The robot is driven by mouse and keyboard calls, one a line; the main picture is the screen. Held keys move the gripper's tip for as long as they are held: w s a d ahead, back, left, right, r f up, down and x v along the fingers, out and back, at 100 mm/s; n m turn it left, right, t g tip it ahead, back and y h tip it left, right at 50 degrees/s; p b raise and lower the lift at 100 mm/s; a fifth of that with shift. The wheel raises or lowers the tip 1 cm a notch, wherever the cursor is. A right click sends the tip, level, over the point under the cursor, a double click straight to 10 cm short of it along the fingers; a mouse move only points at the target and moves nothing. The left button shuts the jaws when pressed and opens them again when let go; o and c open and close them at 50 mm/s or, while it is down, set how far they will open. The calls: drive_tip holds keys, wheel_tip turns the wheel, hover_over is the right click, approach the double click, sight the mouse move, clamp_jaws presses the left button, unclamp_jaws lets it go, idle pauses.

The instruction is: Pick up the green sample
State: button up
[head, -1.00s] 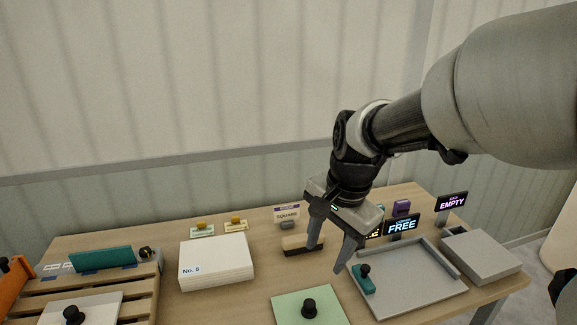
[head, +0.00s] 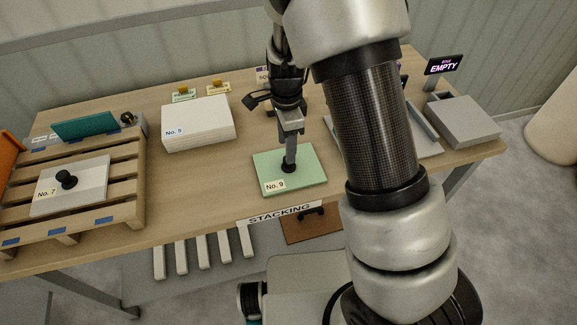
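The green sample (head: 311,179) is a flat pale green plate with a black knob in its middle and a label "No. 9". It lies flat near the front edge of the wooden table. My gripper (head: 289,158) points down over it, with its fingertip end at the black knob. The fingers are seen nearly edge-on and overlap, so I cannot tell whether they are open around the knob or shut on it.
A white stack labelled "No. 5" (head: 197,124) stands to the left. A wooden pallet (head: 128,212) holds a white plate "No. 7" (head: 88,190). A grey tray (head: 424,130), partly hidden by my arm, and a grey block (head: 463,122) are at the right.

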drive_tip(key=shift+w+d+f, duration=0.1)
drive_tip(key=shift+d+f, duration=0.05)
drive_tip(key=shift+f, duration=1.55)
drive_tip(key=shift+w+d+f, duration=0.1)
drive_tip(key=shift+f, duration=1.6)
clamp_jaws()
